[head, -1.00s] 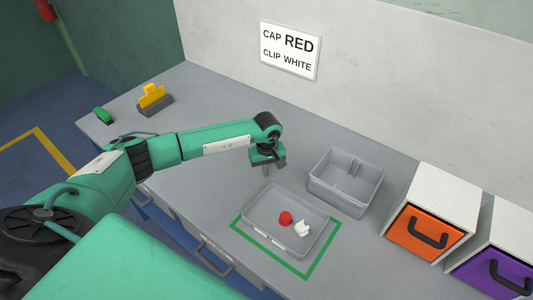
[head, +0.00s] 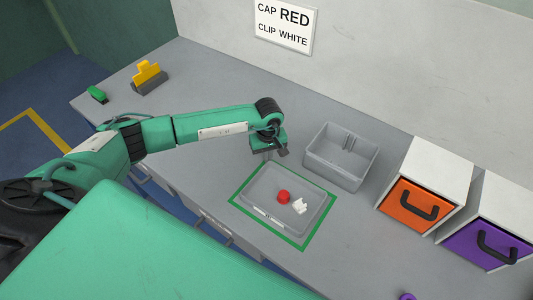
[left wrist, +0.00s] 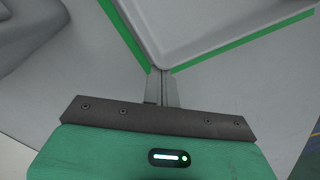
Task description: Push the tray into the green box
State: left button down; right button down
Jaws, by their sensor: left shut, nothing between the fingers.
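The shallow grey tray (head: 252,200) lies on the bench inside the green box (head: 267,235), a green outline with strips showing around it. A red cap (head: 283,197) and a white clip (head: 300,206) lie in the tray. My left gripper (head: 268,156) is shut and empty, pointing down at the tray's far corner. In the left wrist view the shut fingers (left wrist: 162,75) are at the tray's corner (left wrist: 163,62), with green strips (left wrist: 240,47) on both sides; whether they touch it I cannot tell. My right gripper is out of view.
A deeper grey bin (head: 342,157) stands just behind the tray. Orange (head: 413,205) and purple (head: 484,246) drawer units stand to the right. A yellow clip on a grey block (head: 150,78) and a green object (head: 97,94) are far left. A wall sign (head: 284,25) reads CAP RED, CLIP WHITE.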

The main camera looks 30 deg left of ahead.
pick_arm(q)
jog(key=shift+s+d, duration=0.25)
jog(key=shift+s, duration=0.05)
